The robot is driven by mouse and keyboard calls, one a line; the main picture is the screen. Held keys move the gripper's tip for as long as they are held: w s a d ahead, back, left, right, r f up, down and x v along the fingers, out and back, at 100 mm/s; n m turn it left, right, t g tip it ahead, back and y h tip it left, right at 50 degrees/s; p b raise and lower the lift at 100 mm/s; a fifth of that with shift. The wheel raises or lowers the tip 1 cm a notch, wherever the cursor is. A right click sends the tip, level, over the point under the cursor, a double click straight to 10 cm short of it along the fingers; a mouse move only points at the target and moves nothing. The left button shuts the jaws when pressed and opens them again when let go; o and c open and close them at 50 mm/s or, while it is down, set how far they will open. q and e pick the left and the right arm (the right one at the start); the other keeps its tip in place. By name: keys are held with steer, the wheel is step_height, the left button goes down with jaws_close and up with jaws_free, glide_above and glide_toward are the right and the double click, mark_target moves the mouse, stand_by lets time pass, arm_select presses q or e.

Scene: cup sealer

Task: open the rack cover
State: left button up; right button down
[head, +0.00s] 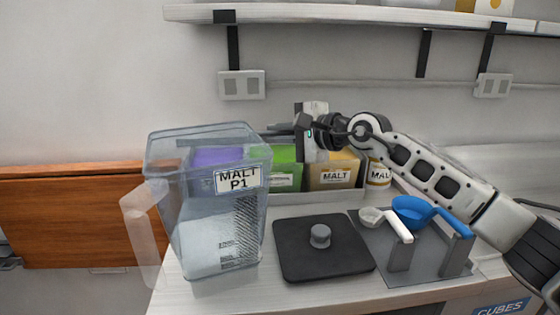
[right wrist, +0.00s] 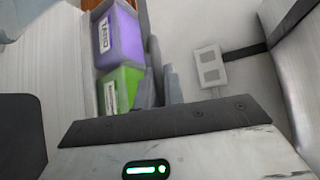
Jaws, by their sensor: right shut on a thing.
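The rack (head: 310,196) is a low grey bin against the wall, holding a purple packet (head: 217,157), a green packet (head: 287,172) and a brown MALT packet (head: 333,171). My right gripper (head: 272,130) reaches in from the right above the rack's back side, pointing left. It is shut on what appears to be the edge of the rack cover; the cover itself is hardly visible. In the right wrist view the fingers (right wrist: 161,86) are close together beside the rack's wall, next to the purple TARO packet (right wrist: 119,37) and the green packet (right wrist: 121,88). My left gripper is out of view.
A large clear pitcher (head: 213,225) labelled MALT P1 stands in front of the rack's left part. A black square lid (head: 306,258) with a knob lies beside it. A white scoop (head: 376,217) and a blue scoop (head: 413,211) sit right. A shelf (head: 350,13) hangs above.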

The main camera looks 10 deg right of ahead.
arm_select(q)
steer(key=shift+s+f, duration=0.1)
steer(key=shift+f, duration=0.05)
arm_select(e)
steer(key=shift+w+r, duration=0.45)
steer(key=shift+r, duration=0.35)
steer(key=shift+w+r, duration=0.5)
steer(key=shift+r, duration=0.35)
steer(key=shift+w+r, duration=0.45)
steer(key=shift+r, duration=0.35)
steer(key=c, duration=1.5)
jaws_free()
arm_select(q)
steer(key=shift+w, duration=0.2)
arm_select(e)
steer(key=shift+f, duration=0.1)
arm_select(q)
steer(key=shift+b, duration=0.3)
